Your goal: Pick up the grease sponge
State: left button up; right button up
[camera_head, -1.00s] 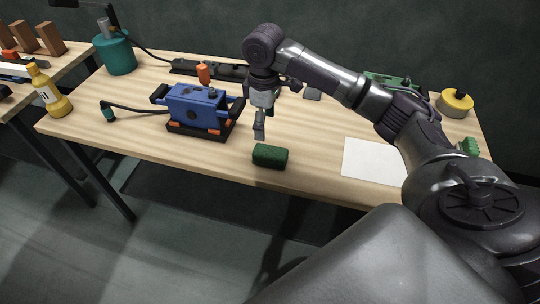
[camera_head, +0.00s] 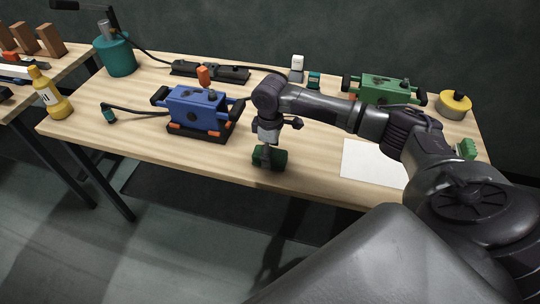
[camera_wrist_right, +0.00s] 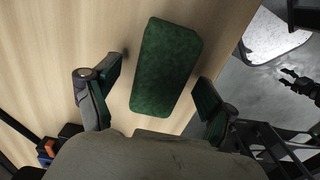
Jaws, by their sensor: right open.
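The grease sponge, a dark green block (camera_head: 283,158), lies flat near the front edge of the wooden table (camera_head: 140,145). In the right wrist view the sponge (camera_wrist_right: 166,66) fills the middle, with its near end toward my palm. My right gripper (camera_head: 268,160) points down at the sponge and partly hides it in the head view. In the wrist view its fingers (camera_wrist_right: 158,92) are spread on either side of the sponge, with gaps to both sides. A dark forked shape (camera_wrist_right: 300,85), perhaps my left gripper, shows at the wrist view's right edge; its jaw state is unclear.
A blue machine (camera_head: 196,108) with orange parts stands left of my right gripper. A white sheet (camera_head: 372,163) lies to its right. A green machine (camera_head: 385,89) and a yellow round container (camera_head: 454,105) stand farther back right. The table front between blue machine and sheet is otherwise clear.

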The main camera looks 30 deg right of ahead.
aim_at(273, 153)
jog(key=shift+a+f, duration=0.1)
jog(key=shift+f, duration=0.55)
jog(key=c, duration=1.2)
jog(key=shift+r, duration=0.1)
jog(key=shift+c, duration=0.2)
jog(key=shift+w+r, duration=0.1)
jog(key=shift+r, duration=0.35)
jog(key=r, duration=0.2)
jog(key=s+r, duration=0.1)
jog(key=shift+d+r, duration=0.3)
jog(key=s+d+r, duration=0.2)
jog(key=s+r, duration=0.1)
jog(key=s, duration=0.2)
jog(key=s+d+r+b, duration=0.1)
jog(key=s+r, duration=0.2)
jog(key=s, duration=0.2)
jog(key=shift+d+r, duration=0.2)
jog(key=shift+d, duration=0.15)
jog(key=o, duration=0.4)
jog(key=shift+c, duration=1.4)
